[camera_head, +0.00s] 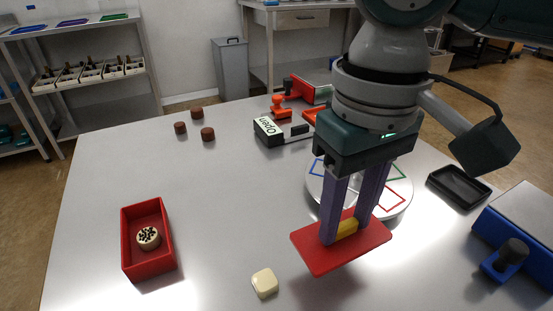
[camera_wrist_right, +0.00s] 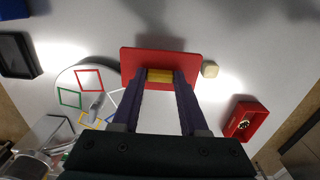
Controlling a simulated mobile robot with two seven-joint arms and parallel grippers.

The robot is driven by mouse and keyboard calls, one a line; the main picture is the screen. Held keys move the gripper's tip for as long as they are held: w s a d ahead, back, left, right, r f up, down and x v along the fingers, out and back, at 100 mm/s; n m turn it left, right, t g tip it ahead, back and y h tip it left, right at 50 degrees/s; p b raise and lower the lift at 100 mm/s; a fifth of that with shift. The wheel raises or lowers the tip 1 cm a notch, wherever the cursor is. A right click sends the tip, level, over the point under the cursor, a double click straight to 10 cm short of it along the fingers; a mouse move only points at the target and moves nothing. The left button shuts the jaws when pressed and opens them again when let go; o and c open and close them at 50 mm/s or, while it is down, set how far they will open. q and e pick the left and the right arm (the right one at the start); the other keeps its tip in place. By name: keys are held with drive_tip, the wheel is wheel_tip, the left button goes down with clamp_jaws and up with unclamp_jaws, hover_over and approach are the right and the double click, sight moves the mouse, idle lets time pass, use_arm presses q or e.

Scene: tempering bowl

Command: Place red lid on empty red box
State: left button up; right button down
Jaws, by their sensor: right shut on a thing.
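My right gripper (camera_head: 346,229) is shut on the yellow handle (camera_head: 347,229) of the flat red lid (camera_head: 322,258) and holds it above the table. The lid and gripper also show in the right wrist view, with the lid (camera_wrist_right: 130,60) at the top middle. The open red box (camera_head: 127,246) stands on the table at the left, apart from the lid. A round cream piece with dark spots (camera_head: 148,238) lies inside this box. It also shows in the box (camera_wrist_right: 257,128) in the right wrist view. My left gripper is not in view.
A cream block (camera_head: 265,283) lies between the box and the lid. A white disc (camera_head: 398,207) with coloured squares is behind the gripper. A black tray (camera_head: 458,186) and a blue device (camera_head: 516,240) are at the right. Brown cylinders (camera_head: 207,134) and a black device (camera_head: 268,131) stand further back.

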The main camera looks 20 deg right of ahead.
sight(346, 224)
drive_tip(key=shift+f+b, duration=0.55)
drive_tip(key=shift+f, duration=1.5)
drive_tip(key=shift+f, duration=0.15)
drive_tip(key=shift+c, duration=2.2)
unclamp_jaws()
